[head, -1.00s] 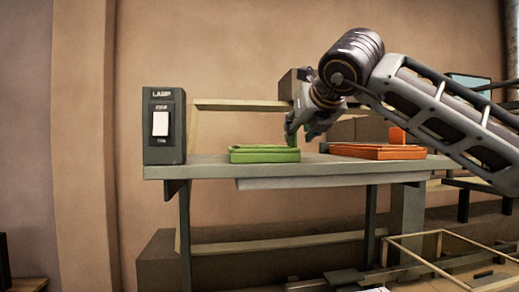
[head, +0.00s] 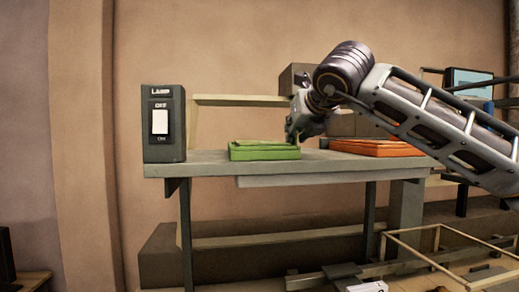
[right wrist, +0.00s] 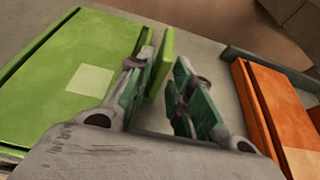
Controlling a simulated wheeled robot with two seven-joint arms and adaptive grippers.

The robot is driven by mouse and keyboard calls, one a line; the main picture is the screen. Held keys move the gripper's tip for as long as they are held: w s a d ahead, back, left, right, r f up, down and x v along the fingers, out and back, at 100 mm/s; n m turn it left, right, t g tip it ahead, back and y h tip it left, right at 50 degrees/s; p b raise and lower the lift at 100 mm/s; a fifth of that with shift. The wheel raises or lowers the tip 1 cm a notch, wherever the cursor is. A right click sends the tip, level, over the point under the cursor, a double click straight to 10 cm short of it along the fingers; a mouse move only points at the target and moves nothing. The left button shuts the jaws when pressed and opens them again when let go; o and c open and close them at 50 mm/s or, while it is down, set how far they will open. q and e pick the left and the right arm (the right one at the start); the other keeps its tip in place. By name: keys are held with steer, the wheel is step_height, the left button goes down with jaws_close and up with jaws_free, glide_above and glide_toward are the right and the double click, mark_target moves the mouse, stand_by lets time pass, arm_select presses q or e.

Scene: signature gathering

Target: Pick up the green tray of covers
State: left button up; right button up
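The green tray (head: 264,151) lies on the grey bench, left of the middle in the head view. In the right wrist view the green tray (right wrist: 75,85) fills the left side, with a pale square on its top. An upright green tab (right wrist: 161,66) stands at its right edge. My right gripper (head: 297,137) is low at the tray's right end. In the right wrist view its fingers (right wrist: 155,90) are apart, with the tab between them, closer to the left finger. I cannot tell whether that finger touches it. My left gripper is not in view.
An orange tray (head: 378,148) lies to the right on the bench (head: 210,167); it also shows in the right wrist view (right wrist: 270,110). A dark lamp switch box (head: 163,140) stands at the bench's left end. Bare bench lies between box and green tray.

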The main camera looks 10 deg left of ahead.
jaws_close()
steer(key=shift+r, duration=0.2)
step_height(320, 180, up, 10)
steer(key=shift+b, duration=0.4)
stand_by(0.5)
steer(key=shift+f, duration=0.1)
stand_by(0.4)
